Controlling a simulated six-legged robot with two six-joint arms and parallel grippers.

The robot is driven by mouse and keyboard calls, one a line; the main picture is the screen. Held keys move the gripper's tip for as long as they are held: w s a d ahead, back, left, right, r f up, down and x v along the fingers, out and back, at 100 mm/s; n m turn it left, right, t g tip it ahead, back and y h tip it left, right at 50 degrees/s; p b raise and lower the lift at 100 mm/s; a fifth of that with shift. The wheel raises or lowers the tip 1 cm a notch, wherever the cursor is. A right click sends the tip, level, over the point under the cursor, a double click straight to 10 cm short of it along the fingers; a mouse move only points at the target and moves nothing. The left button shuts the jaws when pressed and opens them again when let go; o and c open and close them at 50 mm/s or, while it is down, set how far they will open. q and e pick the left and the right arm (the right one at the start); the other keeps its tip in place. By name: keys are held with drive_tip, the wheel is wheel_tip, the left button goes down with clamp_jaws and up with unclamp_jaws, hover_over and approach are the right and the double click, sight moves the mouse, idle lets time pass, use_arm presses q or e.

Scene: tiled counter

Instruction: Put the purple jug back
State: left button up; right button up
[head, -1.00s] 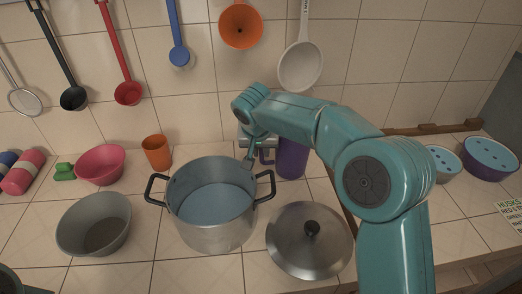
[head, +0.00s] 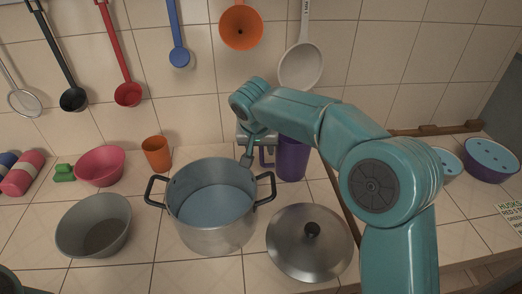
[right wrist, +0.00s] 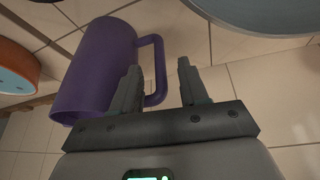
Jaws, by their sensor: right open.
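The purple jug (head: 292,160) stands upright on the tiled counter behind the steel pot, partly covered by my right arm in the head view. My right gripper (head: 254,155) is at the jug's left, on its handle side, with its body partly hidden by the arm. In the right wrist view the jug (right wrist: 95,65) is at the left with its handle (right wrist: 160,72) toward the right. The open fingers of my right gripper (right wrist: 160,78) lie either side of the handle's outer bar in that picture; I cannot tell whether they touch it. My left gripper is not in view.
The steel pot (head: 213,231) with blue contents stands just in front of the gripper. A lid (head: 290,258) lies to its right. An orange cup (head: 157,154), pink bowl (head: 100,167) and grey bowl (head: 93,218) are left. Utensils hang on the wall.

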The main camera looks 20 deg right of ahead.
drive_tip(key=v, duration=0.9)
drive_tip(key=shift+s+r, duration=0.15)
drive_tip(key=shift+r, duration=0.2)
drive_tip(key=shift+a, duration=0.1)
